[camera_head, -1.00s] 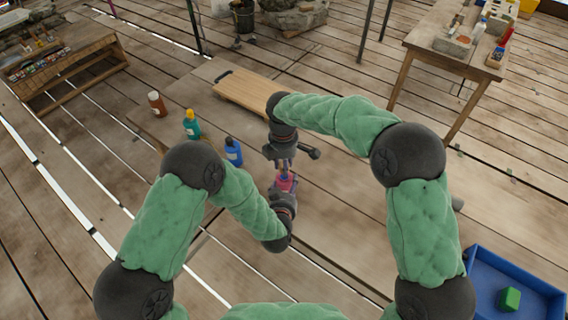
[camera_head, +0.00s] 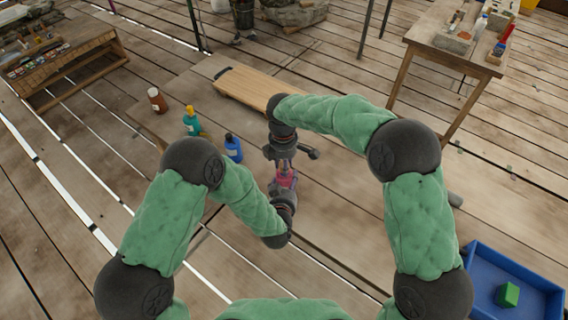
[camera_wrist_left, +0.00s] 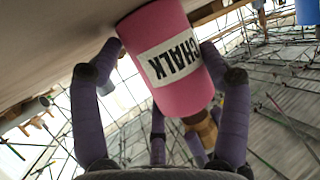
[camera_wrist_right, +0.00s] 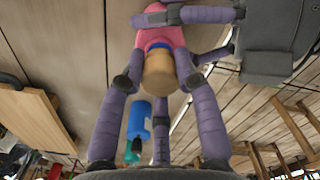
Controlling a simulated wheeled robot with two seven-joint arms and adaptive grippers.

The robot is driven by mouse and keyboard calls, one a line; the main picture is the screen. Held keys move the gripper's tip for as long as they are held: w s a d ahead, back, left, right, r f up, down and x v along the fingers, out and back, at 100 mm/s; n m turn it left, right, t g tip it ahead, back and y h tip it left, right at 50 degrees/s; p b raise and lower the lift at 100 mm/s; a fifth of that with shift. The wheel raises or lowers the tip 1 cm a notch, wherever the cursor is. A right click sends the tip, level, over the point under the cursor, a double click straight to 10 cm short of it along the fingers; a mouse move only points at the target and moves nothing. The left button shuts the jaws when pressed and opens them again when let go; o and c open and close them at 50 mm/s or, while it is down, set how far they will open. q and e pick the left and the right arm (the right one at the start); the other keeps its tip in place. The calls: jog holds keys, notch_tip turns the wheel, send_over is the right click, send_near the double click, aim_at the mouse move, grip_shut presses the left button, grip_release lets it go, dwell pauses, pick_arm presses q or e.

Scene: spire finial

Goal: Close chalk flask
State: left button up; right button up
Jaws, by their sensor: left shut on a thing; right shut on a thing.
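The pink chalk flask (camera_head: 287,178), with a white CHALK label in the left wrist view (camera_wrist_left: 172,60), is held by my left gripper (camera_head: 280,186), whose fingers close on its sides. My right gripper (camera_head: 283,161) is just above the flask in the head view. It is shut on a tan stopper (camera_wrist_right: 158,76), which also shows beyond the flask's end in the left wrist view (camera_wrist_left: 206,132). In the right wrist view the stopper lines up with the flask, with a blue band (camera_wrist_right: 158,46) between them. I cannot tell whether the stopper is seated.
On the low table a blue bottle (camera_head: 233,149), a teal bottle (camera_head: 192,123) and a brown bottle (camera_head: 157,100) stand left of my grippers. A wooden board (camera_head: 248,89) lies behind. A blue bin (camera_head: 488,262) with a green block (camera_head: 508,294) is at lower right.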

pick_arm(q)
jog(key=shift+s+f, duration=0.1)
pick_arm(e)
jog(key=shift+f, duration=0.65)
jog(key=o, duration=0.8)
jog(key=shift+o, duration=0.2)
jog(key=shift+r, duration=0.1)
notch_tip(320, 180, up, 12)
jog(key=shift+a, duration=0.1)
pick_arm(q)
jog(key=o, duration=1.7)
jog(key=v, duration=1.2)
